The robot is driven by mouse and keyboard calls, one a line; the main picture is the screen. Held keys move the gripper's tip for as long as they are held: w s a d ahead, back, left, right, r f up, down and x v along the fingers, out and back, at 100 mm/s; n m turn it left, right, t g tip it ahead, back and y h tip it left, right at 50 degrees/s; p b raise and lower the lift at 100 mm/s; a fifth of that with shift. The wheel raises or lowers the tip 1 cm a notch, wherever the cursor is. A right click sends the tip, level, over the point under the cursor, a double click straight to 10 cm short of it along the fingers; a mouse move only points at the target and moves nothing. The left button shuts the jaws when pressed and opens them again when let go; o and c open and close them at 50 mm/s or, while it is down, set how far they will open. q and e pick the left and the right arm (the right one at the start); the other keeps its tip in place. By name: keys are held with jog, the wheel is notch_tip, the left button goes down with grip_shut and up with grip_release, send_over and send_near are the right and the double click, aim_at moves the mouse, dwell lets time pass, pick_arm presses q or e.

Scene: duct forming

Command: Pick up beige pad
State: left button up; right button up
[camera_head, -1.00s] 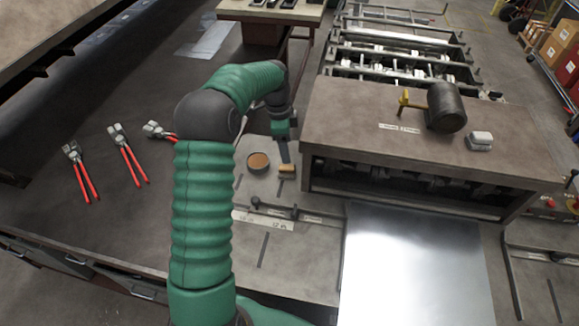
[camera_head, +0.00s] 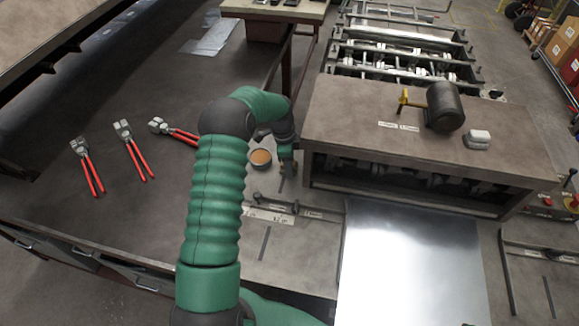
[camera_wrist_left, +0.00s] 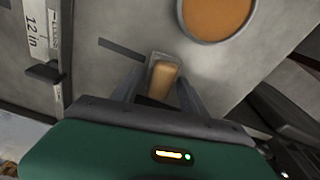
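The beige pad (camera_wrist_left: 164,80) shows in the left wrist view as a small tan block with a grey edge, lying on the grey work surface. My left gripper (camera_wrist_left: 162,84) is over it, pointing down, with a finger on each side of the pad. The fingers look open; whether they touch it I cannot tell. In the head view my left gripper (camera_head: 286,168) is low over the surface at the machine's left, and the pad is hidden by it. My right gripper is not in view.
A round tin with orange-brown content (camera_head: 260,158) stands just left of the gripper. Red-handled pliers (camera_head: 132,150) lie on the left. The machine top (camera_head: 355,110) carries a dark mallet (camera_head: 445,108) and a pale block (camera_head: 478,137). A metal sheet (camera_head: 412,260) lies front right.

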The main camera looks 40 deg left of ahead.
pick_arm(q)
jog(key=c, duration=0.5)
jog(key=shift+a, duration=0.25)
grip_shut()
jog(key=shift+s, duration=0.1)
jog(key=shift+r, duration=0.45)
notch_tip(320, 180, up, 17)
jog(key=b, duration=0.1)
jog(key=shift+b, duration=0.4)
